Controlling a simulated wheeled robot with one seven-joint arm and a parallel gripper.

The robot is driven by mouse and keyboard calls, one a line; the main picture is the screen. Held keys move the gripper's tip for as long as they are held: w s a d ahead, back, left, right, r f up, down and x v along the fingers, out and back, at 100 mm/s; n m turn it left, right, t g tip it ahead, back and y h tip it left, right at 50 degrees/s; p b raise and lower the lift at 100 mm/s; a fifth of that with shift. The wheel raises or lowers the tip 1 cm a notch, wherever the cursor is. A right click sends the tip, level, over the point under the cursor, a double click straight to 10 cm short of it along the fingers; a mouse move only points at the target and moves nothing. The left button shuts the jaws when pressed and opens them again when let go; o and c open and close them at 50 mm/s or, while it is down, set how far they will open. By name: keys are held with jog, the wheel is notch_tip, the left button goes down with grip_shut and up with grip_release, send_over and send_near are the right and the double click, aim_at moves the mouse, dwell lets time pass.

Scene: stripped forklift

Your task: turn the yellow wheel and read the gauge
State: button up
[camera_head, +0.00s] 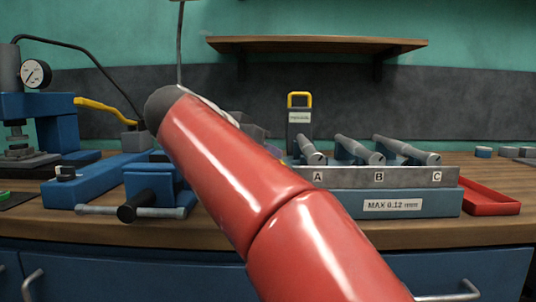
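A round gauge (36,74) with a white face and a dark rim is at the far left, on the blue press-like machine (58,140). Its face is turned partly toward me; it is too small to read its marks or needle. I see no yellow wheel. My red arm crosses the middle of the view from the lower right and covers part of the bench. My gripper does not show.
A blue vise (153,190) stands at the bench front. Right of my arm is a blue stand (412,203) with shafts marked A, B and C. A red tray (488,198) lies beside it. A wooden shelf (318,44) hangs on the wall. Drawers with handles (455,292) are below.

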jog(key=shift+x, duration=1.2)
grip_shut()
jog(key=shift+d+n+y+b, duration=0.15)
jog(key=shift+n+y+b, duration=0.15)
jog(key=shift+b, duration=0.2)
jog(key=shift+f+n+t+b, duration=0.1)
jog(key=shift+n+t+b, duration=0.2)
jog(key=shift+t, duration=0.2)
jog(key=shift+w+d+n+t+y+b, duration=0.2)
jog(key=shift+n+t+y+b, duration=0.1)
jog(key=shift+n+y+b, duration=0.4)
jog(key=shift+w+d+n+t+y, duration=0.1)
jog(key=shift+n+t+y, duration=0.1)
jog(key=shift+n+y, duration=0.45)
jog(key=shift+w+d+n+t+y, duration=0.1)
jog(key=shift+w+n+t+y, duration=0.1)
jog(key=shift+n+y, duration=0.45)
jog(key=shift+w+n+t+y, duration=0.15)
jog(key=shift+n+y, duration=0.25)
jog(key=shift+y, duration=0.5)
